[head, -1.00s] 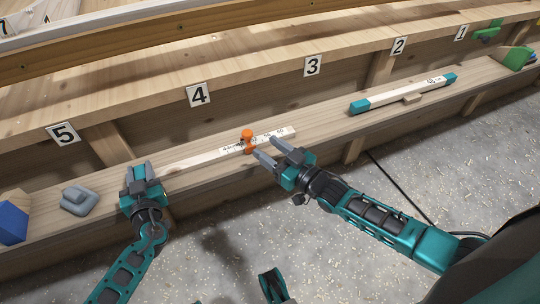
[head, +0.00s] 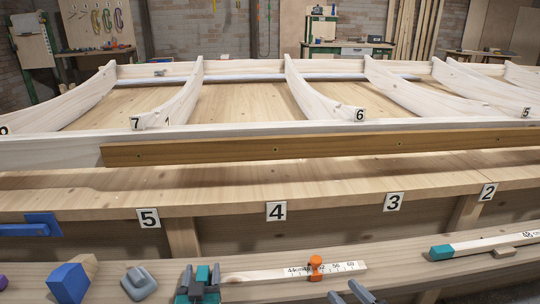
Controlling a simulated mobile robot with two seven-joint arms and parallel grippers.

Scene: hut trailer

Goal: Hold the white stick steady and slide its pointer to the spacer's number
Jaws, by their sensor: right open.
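The white stick (head: 346,268) lies along the front shelf, with a printed scale whose marks start at 44 cm. Its orange pointer (head: 315,267) sits over the scale, right of the 44 mark, and covers some figures. My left gripper (head: 199,274) is at the stick's left end, with a teal piece between its fingers. I cannot tell whether it grips. My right gripper (head: 350,290) is open, in front of and below the pointer, cut by the lower edge.
A grey block (head: 138,282) and a blue block (head: 68,283) stand on the shelf to the left. Number plates 5 to 2 line the ledge behind. A brown board (head: 300,148) and white curved ribs lie beyond. The shelf between stick and spacer is clear.

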